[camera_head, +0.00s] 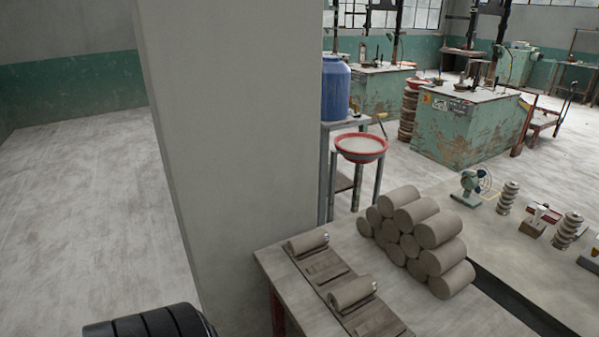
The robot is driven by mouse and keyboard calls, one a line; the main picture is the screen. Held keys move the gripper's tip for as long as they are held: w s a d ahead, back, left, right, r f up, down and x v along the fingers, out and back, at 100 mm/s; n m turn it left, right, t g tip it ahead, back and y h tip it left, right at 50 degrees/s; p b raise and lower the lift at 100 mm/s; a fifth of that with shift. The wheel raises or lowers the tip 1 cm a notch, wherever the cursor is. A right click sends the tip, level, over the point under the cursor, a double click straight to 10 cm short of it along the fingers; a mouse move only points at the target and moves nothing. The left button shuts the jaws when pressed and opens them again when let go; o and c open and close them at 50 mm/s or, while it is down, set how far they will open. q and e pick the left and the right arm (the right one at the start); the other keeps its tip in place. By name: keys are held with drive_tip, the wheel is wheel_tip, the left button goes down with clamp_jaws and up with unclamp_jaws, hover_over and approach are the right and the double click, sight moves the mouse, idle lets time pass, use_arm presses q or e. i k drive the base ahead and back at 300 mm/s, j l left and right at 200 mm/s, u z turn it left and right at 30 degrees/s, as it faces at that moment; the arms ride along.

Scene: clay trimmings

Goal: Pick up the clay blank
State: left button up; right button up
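A stack of grey cylindrical clay blanks (440,229) lies on its side on the table, right of centre. Two more grey clay cylinders lie apart from the stack on dark slatted boards near the table's left edge: one at the back (307,242) and one nearer to me (351,291). Each of these two has a shiny metal-looking end on its right. A black ribbed part of my own body shows at the bottom left. Neither gripper is in view.
The blanks lie on a pale table (400,275). A wide grey pillar (235,130) stands behind its left corner. A small stand with a red-rimmed basin (361,158) and a blue barrel (336,90) is behind. A small fan (470,185) stands right. Floor at left is clear.

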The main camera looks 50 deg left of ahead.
sight(305, 242)
drive_tip(key=u, duration=1.65)
drive_tip(key=i+j+z, duration=0.1)
drive_tip(key=j, duration=0.25)
drive_tip(key=i+j+z, duration=0.15)
drive_tip(key=i+j, duration=0.1)
drive_tip(key=j, duration=0.1)
